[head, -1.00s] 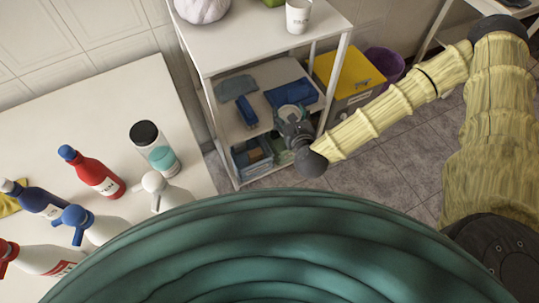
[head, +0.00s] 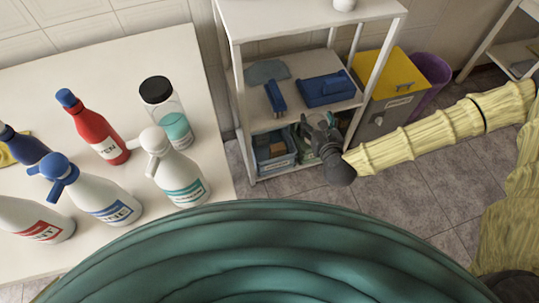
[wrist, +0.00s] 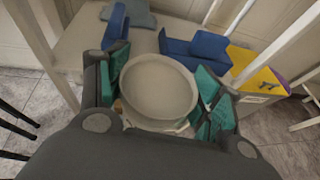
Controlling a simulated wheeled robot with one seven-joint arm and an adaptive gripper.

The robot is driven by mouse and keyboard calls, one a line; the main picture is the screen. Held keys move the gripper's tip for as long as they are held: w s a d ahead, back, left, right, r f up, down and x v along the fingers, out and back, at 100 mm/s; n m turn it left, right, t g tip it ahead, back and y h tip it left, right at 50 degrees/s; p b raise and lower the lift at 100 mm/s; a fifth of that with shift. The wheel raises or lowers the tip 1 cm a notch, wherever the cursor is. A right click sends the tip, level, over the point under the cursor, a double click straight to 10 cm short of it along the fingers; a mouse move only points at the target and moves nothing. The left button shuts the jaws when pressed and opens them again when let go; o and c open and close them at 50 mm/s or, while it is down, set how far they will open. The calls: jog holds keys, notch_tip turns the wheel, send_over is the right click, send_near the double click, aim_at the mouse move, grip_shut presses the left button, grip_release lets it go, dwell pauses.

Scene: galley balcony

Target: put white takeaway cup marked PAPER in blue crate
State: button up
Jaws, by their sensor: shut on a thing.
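My gripper (head: 318,126) is in front of the white rack, near its lower levels. In the wrist view its green-padded fingers are shut on a pale, round-rimmed cup (wrist: 158,86), seen from above; no marking on it shows. A blue crate (head: 275,161) with a white label stands on the rack's bottom level, just left of and below my gripper. Another white cup (head: 344,4) stands on the rack's top, cut off by the picture edge; its marking is not readable now.
The rack's middle shelf (head: 262,118) bears a blue tray (head: 325,89), a blue brush-like thing (head: 276,96) and a grey cloth (head: 267,71). A rack post stands close to my gripper. A yellow-lidded bin (head: 388,80) and purple bin (head: 432,72) stand right. Several bottles crowd the left table.

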jog(key=w+a+f+n+g+y+b, duration=0.1)
jog(key=a+f+n+y+b, duration=0.15)
jog(key=f+b, duration=0.8)
jog(key=w+a+f+n+y+b, duration=0.1)
jog(key=a+f+b, duration=0.3)
jog(key=f+b, duration=0.6)
jog(key=w+a+f+n+g+y+b, duration=0.1)
jog(key=a+f+y+b, duration=0.15)
jog(key=f+b, duration=0.75)
jog(key=w+a+f+b, duration=0.1)
jog(key=w+f+b, duration=0.1)
jog(key=w+b, duration=0.3)
jog(key=w+f+h+b, duration=0.1)
jog(key=w+b, duration=0.4)
jog(key=w, duration=0.6)
jog(key=shift+w+a+f+b, duration=0.15)
jog(key=shift+a+f+b, duration=0.2)
jog(key=shift+f, duration=0.15)
jog(key=shift+f+b, duration=0.4)
jog(key=shift+f, duration=0.25)
jog(key=o, duration=0.8)
jog(key=shift+o, duration=0.2)
jog(key=shift+r, duration=0.15)
